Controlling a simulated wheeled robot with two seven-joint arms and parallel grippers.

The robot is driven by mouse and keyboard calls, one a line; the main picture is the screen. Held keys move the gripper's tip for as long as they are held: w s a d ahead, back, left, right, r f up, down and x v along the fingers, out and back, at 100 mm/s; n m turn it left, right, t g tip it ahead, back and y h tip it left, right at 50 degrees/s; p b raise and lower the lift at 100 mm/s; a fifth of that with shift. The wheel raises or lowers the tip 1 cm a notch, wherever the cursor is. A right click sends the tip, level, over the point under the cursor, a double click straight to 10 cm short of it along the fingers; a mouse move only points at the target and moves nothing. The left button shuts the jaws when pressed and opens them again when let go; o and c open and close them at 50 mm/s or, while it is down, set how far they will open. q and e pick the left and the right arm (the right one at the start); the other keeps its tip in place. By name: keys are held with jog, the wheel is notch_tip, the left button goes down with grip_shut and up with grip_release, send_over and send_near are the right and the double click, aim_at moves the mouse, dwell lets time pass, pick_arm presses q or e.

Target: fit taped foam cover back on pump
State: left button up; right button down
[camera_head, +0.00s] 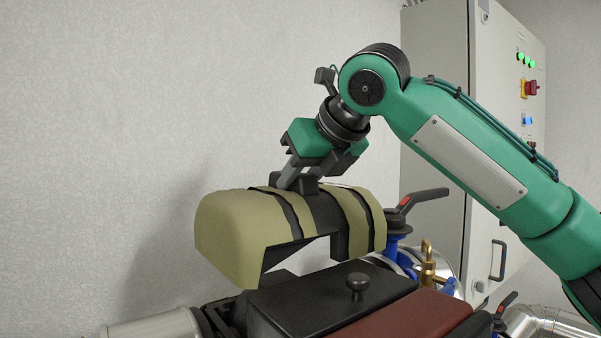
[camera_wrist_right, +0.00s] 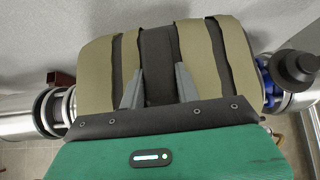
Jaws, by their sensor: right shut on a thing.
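The olive foam cover (camera_head: 235,225) with dark tape bands is at the middle of the head view, open on its underside. In the right wrist view the cover (camera_wrist_right: 208,55) spans the space between two pipe ends. My right gripper (camera_head: 291,178) is above the cover, its fingers pointing down, shut on the dark piece at the cover's top. In the wrist view its two grey fingers (camera_wrist_right: 160,88) lie either side of the dark middle band. My left gripper is not in view.
A silver pipe (camera_head: 155,326) is at the lower left. A blue valve with a red-tipped black lever (camera_head: 422,198) and a brass fitting (camera_head: 428,265) stand right of the cover. A grey control cabinet (camera_head: 437,60) is behind my right arm. A plain wall is behind.

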jog(key=shift+f, duration=0.75)
